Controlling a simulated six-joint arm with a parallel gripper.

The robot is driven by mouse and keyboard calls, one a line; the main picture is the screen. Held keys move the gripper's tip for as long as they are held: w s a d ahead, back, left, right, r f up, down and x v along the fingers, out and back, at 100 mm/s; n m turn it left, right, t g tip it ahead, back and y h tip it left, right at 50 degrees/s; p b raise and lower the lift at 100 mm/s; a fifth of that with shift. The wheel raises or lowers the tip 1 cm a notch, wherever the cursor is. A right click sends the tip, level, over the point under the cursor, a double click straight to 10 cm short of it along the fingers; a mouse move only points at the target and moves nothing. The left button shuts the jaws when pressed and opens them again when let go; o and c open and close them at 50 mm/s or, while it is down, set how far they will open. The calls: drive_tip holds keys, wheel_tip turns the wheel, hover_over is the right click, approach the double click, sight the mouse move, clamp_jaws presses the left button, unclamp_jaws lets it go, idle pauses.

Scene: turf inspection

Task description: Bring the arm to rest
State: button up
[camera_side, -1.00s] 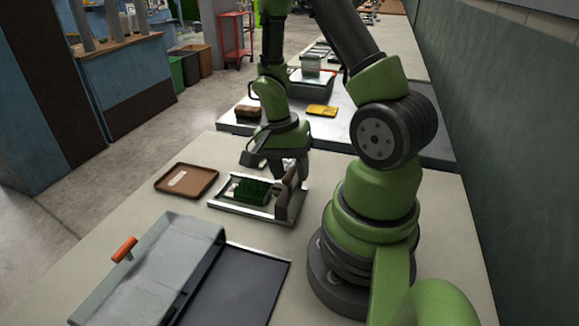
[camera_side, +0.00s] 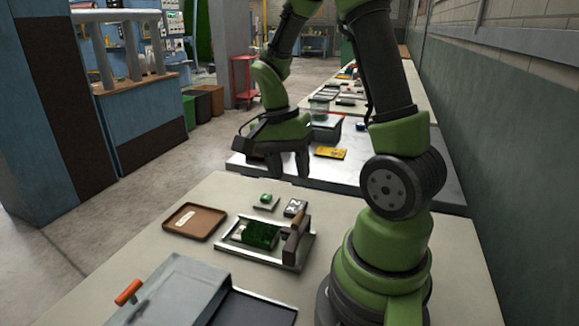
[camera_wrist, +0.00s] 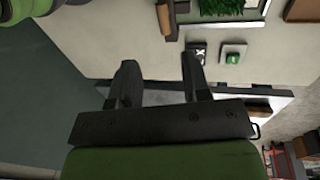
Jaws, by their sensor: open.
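My gripper (camera_side: 288,165) hangs in the air above the far end of the near table, fingers pointing down. In the wrist view my gripper (camera_wrist: 158,80) shows two dark fingers spread apart with nothing between them. A metal tray (camera_side: 238,245) on the table holds a green turf block (camera_side: 261,235), with a brown-and-grey upright piece (camera_side: 296,240) at its right side. In the wrist view the green-marked tile (camera_wrist: 233,54) and X tile (camera_wrist: 198,50) lie beyond the fingers.
A brown tray (camera_side: 194,222) with a pale tag lies on the left. A grey metal box with an orange handle (camera_side: 128,292) and a dark flat tray (camera_side: 250,310) fill the front. A yellow object (camera_side: 331,153) and a clear-sided bin (camera_side: 326,125) stand on the table behind.

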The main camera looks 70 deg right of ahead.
idle(0.3)
drive_tip(key=s+a+r+n+t+y, duration=0.2)
drive_tip(key=s+a+r+n+t, duration=0.1)
drive_tip(key=a+r+n+t, duration=0.6)
drive_tip(key=a+r+n, duration=0.4)
drive_tip(key=a+n, duration=0.1)
drive_tip(key=shift+s+a+r, duration=0.15)
drive_tip(key=shift+s+r, duration=0.15)
drive_tip(key=shift+s, duration=0.05)
idle(0.8)
